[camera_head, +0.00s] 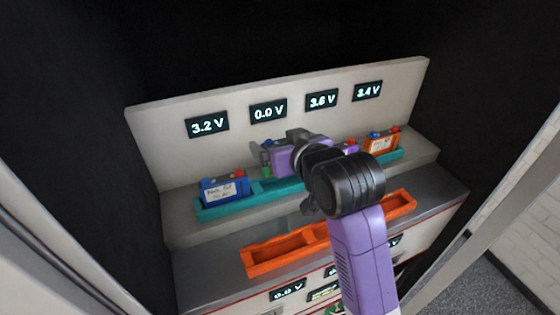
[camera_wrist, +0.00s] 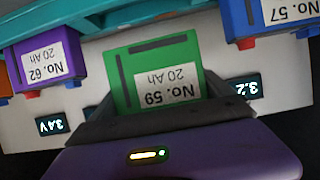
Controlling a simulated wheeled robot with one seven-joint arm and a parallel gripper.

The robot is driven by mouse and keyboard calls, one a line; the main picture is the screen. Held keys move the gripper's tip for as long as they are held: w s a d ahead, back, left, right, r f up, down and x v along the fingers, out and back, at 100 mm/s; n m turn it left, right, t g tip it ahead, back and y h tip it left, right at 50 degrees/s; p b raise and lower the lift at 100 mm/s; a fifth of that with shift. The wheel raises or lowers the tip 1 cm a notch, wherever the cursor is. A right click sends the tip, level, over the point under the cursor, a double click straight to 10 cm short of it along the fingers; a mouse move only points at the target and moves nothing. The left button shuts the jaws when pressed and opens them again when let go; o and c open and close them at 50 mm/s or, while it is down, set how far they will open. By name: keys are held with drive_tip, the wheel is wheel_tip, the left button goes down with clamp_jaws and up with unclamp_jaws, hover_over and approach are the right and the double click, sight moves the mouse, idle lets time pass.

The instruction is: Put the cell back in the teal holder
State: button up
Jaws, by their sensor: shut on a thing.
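The green cell (camera_wrist: 150,75), labelled No. 59, 20 Ah, is between the fingers of my gripper (camera_wrist: 155,112) in the wrist view, which shows it upside down. In the head view my gripper (camera_head: 280,160) is over the teal holder (camera_head: 225,211), at the gap right of the blue cell (camera_head: 224,189), and mostly hides the green cell (camera_head: 267,172). The teal holder (camera_wrist: 125,15) also shows along the top of the wrist view. I cannot tell whether the green cell touches the holder.
A purple cell (camera_wrist: 48,62), No. 62, and an orange cell (camera_head: 382,146) stand in the holder to the right. The display (camera_head: 268,111) behind the gap reads 0.0 V. An orange holder (camera_head: 262,267) lies in front, its visible left part empty; my arm covers its middle.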

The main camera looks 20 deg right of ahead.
drive_tip(key=shift+f, duration=2.55)
drive_tip(key=shift+f, duration=0.1)
drive_tip(key=o, duration=1.7)
drive_tip(key=shift+f, duration=0.1)
drive_tip(key=shift+o, duration=0.2)
drive_tip(key=v, duration=1.2)
